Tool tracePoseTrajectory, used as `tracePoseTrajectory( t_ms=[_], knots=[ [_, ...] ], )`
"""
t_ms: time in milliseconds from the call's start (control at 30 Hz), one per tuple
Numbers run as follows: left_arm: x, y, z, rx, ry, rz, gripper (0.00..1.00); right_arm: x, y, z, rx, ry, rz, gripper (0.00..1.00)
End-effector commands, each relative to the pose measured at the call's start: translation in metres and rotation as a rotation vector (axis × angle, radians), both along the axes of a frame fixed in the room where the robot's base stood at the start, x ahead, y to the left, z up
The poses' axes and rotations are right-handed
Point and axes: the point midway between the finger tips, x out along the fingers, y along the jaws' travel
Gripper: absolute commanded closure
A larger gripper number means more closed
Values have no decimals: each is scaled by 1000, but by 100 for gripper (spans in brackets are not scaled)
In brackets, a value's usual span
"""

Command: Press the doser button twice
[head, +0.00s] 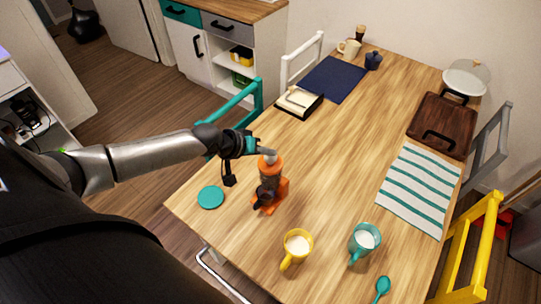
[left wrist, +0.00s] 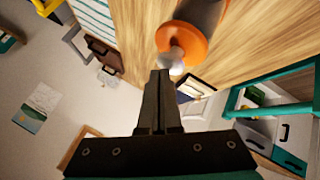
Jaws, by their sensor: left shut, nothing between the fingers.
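The orange doser (head: 271,165) stands upright on the wooden table, with a dark body and an orange base. In the left wrist view its orange top (left wrist: 188,42) shows with a pale knob, likely the button (left wrist: 170,62). My left gripper (head: 267,151) is shut and empty, with its fingertips at the top of the doser. In the left wrist view the closed fingertips (left wrist: 160,74) lie just below the pale knob. I cannot tell if they touch it. My right gripper is not in view.
A teal lid or coaster (head: 210,197) lies left of the doser. A yellow mug (head: 297,248) and a teal mug (head: 364,243) stand nearer the front, with a teal spoon (head: 383,288). A striped cloth (head: 420,188) lies at right. The table middle is clear.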

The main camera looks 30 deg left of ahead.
Motion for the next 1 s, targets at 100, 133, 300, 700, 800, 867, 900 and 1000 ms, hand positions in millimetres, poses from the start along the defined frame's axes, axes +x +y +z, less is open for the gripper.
tracePoseTrajectory(
  t_ms=[100,133,300,700,800,867,900,1000],
  knots=[
    [0,0,-2,0,0,0,100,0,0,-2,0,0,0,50],
    [0,0,-2,0,0,0,100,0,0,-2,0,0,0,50],
    [0,0,-5,-1,0,1,100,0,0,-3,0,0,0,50],
    [0,0,-10,-1,2,0,100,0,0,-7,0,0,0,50],
    [0,-1,-11,-1,2,0,100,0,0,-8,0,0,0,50],
    [-1,-1,-12,-1,2,0,100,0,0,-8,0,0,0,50],
    [-1,0,-12,-1,2,0,100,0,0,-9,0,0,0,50],
    [-1,0,-14,0,3,0,100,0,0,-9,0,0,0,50]
  ],
)
